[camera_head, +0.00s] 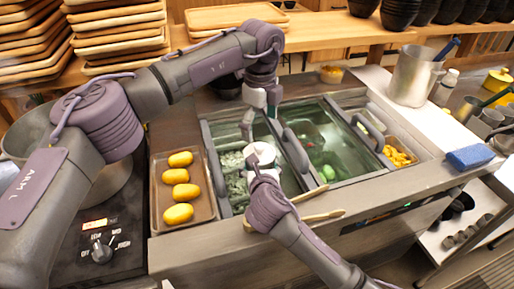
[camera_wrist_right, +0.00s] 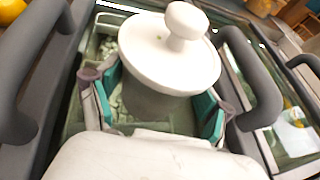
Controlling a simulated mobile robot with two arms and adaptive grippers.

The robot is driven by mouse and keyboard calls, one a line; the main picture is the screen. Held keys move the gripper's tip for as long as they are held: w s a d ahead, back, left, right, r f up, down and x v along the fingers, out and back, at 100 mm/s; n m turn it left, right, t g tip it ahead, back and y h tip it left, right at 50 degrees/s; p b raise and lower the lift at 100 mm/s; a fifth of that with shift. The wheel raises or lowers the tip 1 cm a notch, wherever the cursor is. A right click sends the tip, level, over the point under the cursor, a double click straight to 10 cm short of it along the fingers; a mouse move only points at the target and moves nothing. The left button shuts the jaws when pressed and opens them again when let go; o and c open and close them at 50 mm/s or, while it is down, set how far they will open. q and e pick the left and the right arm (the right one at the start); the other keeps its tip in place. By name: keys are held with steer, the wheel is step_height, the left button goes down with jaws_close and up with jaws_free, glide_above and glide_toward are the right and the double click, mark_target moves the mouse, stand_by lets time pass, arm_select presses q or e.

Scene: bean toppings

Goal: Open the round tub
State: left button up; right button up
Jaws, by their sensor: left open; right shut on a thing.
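The round tub (camera_wrist_right: 150,103) has a grey body and a white lid (camera_wrist_right: 168,55) with a round knob. The lid sits on the tub in the right wrist view. In the head view the white lid (camera_head: 262,153) shows over the left compartments of the counter. My right gripper (camera_wrist_right: 158,112) is shut on the tub's body, with a teal-padded finger on each side; it shows in the head view (camera_head: 262,172) just below the lid. My left gripper (camera_head: 259,122) is open and empty, pointing down just above the lid.
Bins with clear covers and grey handles (camera_head: 296,150) surround the tub. A tray (camera_head: 205,208) with yellow oval items lies left. A steel pot (camera_head: 410,75) and blue sponge (camera_head: 470,157) are right. Wooden trays (camera_head: 118,35) are stacked at the back left.

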mark_target(259, 147)
arm_select(q)
steer(key=m, duration=0.2)
steer(key=s+m, duration=0.1)
steer(key=m, duration=0.1)
steer(key=shift+s+a+m+t, duration=0.1)
steer(key=shift+s+m+t, duration=0.1)
steer(key=shift+m+t, duration=0.15)
step_height(259, 147, up, 3)
steer(key=s+a+m+t+h, duration=0.1)
steer(key=s+m+t, duration=0.2)
steer(key=m, duration=0.7)
steer(key=shift+t, duration=0.25)
steer(key=x, duration=1.1)
steer(key=shift+w+f, duration=0.15)
steer(key=shift+f, duration=0.05)
